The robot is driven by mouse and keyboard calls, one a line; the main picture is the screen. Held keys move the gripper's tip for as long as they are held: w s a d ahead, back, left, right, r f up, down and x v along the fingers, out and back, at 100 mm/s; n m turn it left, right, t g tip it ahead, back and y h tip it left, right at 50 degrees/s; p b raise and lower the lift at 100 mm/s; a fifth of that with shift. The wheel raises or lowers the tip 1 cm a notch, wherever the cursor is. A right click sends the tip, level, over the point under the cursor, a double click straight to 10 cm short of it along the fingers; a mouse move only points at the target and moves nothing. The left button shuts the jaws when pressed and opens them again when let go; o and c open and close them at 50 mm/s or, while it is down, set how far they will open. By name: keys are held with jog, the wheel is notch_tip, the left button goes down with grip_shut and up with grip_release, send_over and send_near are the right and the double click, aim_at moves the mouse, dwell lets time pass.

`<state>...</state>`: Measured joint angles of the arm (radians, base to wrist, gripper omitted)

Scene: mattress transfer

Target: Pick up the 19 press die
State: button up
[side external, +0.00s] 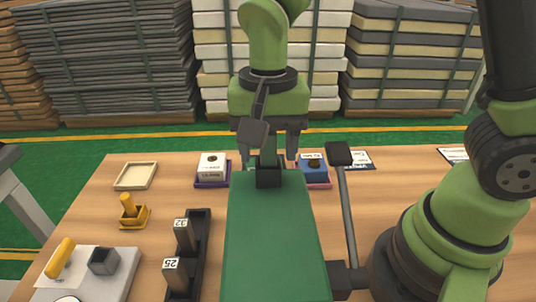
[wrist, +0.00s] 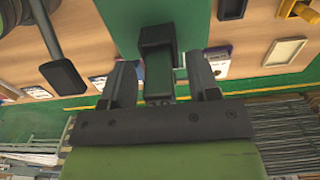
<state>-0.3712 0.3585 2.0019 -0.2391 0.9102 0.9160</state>
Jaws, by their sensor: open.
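My gripper (side external: 268,158) is open over the far end of the green mat. In the wrist view, its two fingers (wrist: 157,64) stand on either side of a dark upright block (wrist: 157,36), with a gap at each side. This block (side external: 268,174) also shows in the side view below the fingers; no number is readable on it. A black rack (side external: 200,222) left of the mat holds a die marked 32 (side external: 181,236) and a die marked 25 (side external: 174,276). I cannot read a 19 on anything.
The green mat (side external: 275,240) fills the middle of the wooden table. A white box (side external: 212,166) and a blue box (side external: 313,166) flank the gripper. A cream tray (side external: 136,176) and a yellow-handled stamp (side external: 128,206) lie left. A black-headed rod (side external: 347,210) stands right of the mat.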

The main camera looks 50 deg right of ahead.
jog(key=shift+c, duration=0.4)
grip_shut()
jog(key=shift+r, duration=0.1)
